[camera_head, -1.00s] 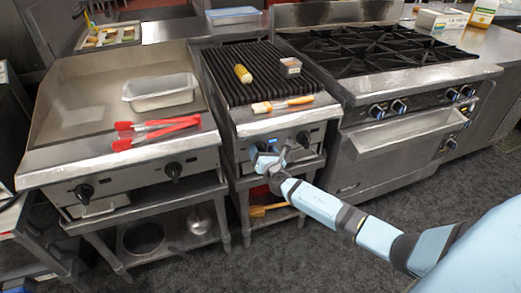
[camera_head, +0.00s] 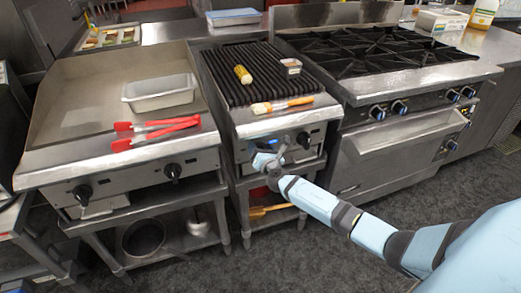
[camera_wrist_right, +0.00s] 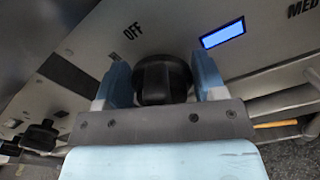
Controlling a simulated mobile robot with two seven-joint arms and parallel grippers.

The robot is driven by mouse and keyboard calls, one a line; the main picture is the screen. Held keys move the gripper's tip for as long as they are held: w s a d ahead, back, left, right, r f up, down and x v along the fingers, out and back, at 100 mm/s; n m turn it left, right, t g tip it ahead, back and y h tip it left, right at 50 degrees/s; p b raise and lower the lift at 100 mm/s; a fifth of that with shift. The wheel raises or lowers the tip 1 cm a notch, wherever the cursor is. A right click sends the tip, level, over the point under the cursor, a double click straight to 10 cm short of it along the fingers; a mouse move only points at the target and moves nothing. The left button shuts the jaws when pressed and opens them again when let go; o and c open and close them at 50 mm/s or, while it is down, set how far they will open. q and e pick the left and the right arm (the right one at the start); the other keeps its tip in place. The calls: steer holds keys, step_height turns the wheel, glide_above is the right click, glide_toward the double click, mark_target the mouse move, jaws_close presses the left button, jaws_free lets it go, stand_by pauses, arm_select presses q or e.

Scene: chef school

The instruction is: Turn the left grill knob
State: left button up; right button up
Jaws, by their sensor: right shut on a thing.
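The charbroiler grill (camera_head: 292,126) has a steel front panel with two dark knobs. My right gripper (camera_head: 267,160) is at the left one, which it mostly hides in the head view. In the right wrist view, the black left knob (camera_wrist_right: 163,82) sits between the two pale blue fingers of my right gripper (camera_wrist_right: 163,84), which is shut on it. "OFF" is printed at the upper left of the knob, and a lit blue display (camera_wrist_right: 222,33) is at its upper right. The right grill knob (camera_head: 303,140) is free. My left gripper is not in view.
A corn cob (camera_head: 243,74), a small box (camera_head: 291,66) and a brush (camera_head: 283,105) lie on the grill. The griddle at left holds red-handled tongs (camera_head: 155,132) and a metal pan (camera_head: 160,92). A range with an oven (camera_head: 400,140) stands at right.

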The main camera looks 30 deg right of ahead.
steer(key=shift+f+m+b, duration=0.3)
steer(key=shift+m+b, duration=0.55)
steer(key=shift+m, duration=0.15)
steer(key=m+b, duration=0.2)
steer(key=shift+d+m, duration=0.1)
steer(key=shift+m, duration=0.2)
steer(key=shift+s+f+m+b, duration=0.1)
steer(key=shift+m+b, duration=0.45)
steer(key=shift+m, duration=0.35)
steer(key=shift+d+m+b, duration=0.15)
steer(key=shift+m+b, duration=0.25)
steer(key=shift+m, duration=0.4)
steer(key=shift+m+b, duration=0.45)
steer(key=shift+m, duration=0.75)
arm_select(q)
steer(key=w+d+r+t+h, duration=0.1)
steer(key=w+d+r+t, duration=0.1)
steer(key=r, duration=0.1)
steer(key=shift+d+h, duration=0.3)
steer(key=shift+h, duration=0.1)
arm_select(e)
steer(key=shift+m, duration=0.5)
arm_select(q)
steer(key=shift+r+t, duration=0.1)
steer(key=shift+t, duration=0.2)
arm_select(e)
steer(key=o, duration=0.5)
steer(key=shift+o, duration=0.2)
